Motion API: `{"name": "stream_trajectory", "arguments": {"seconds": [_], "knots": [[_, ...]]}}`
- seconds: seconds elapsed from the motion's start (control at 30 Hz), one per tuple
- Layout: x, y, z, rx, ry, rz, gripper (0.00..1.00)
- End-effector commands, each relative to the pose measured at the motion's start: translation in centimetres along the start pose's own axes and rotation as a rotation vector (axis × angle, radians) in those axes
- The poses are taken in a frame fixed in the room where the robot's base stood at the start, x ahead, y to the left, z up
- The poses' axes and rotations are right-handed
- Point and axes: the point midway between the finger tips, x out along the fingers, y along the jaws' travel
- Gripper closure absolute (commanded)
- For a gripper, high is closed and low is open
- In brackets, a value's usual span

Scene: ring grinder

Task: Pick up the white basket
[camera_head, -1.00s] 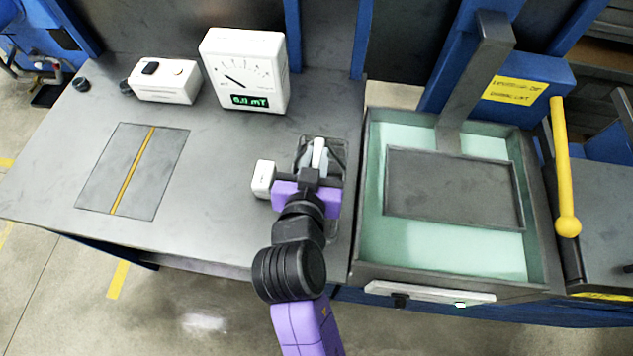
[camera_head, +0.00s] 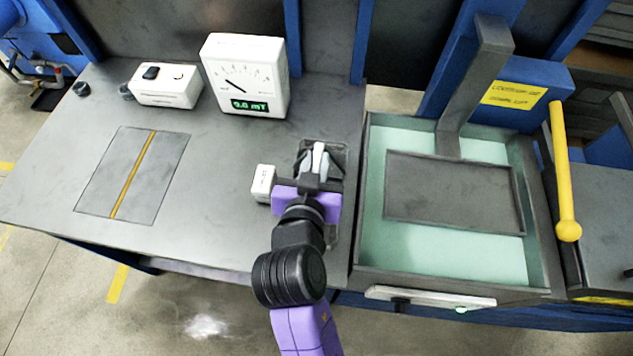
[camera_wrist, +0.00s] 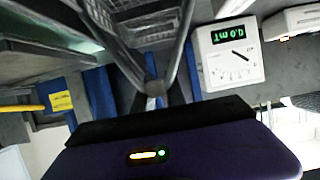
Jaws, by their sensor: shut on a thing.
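The basket (camera_wrist: 146,27) shows in the wrist view as a greyish wire mesh with a handle whose bars come together at my gripper. It looks grey rather than clean white. My gripper (camera_head: 318,160) is shut on its handle, over the right part of the steel table. In the head view my gripper and wrist hide most of the basket; a rounded outline shows around the fingers. I cannot tell whether the basket touches the table.
A white gauge (camera_head: 246,78) and a white switch box (camera_head: 166,84) stand at the back. A small white block (camera_head: 263,183) is close left of my gripper.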

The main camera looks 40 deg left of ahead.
Motion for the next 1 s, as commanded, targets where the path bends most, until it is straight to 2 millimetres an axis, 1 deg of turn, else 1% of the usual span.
{"name": "stream_trajectory", "arguments": {"seconds": [0.03, 0.13, 0.27, 0.37, 0.47, 0.57, 0.8, 1.0], "knots": [[0.1, 0.0, 0.9, -0.002, -0.018, 0.001, 1.00], [0.0, 0.0, 0.8, -0.002, -0.018, 0.001, 1.00], [-0.2, 0.0, 0.2, -0.002, -0.016, 0.002, 1.00], [-0.5, 0.0, -0.8, 0.000, -0.012, 0.001, 1.00], [-1.1, 0.0, -2.5, 0.000, -0.006, 0.000, 1.00], [-1.9, 0.0, -4.7, 0.002, -0.001, 0.000, 1.00], [-4.5, -0.1, -11.0, 0.003, 0.005, -0.001, 1.00], [-6.2, 0.0, -15.2, 0.001, 0.004, -0.001, 1.00]]}}
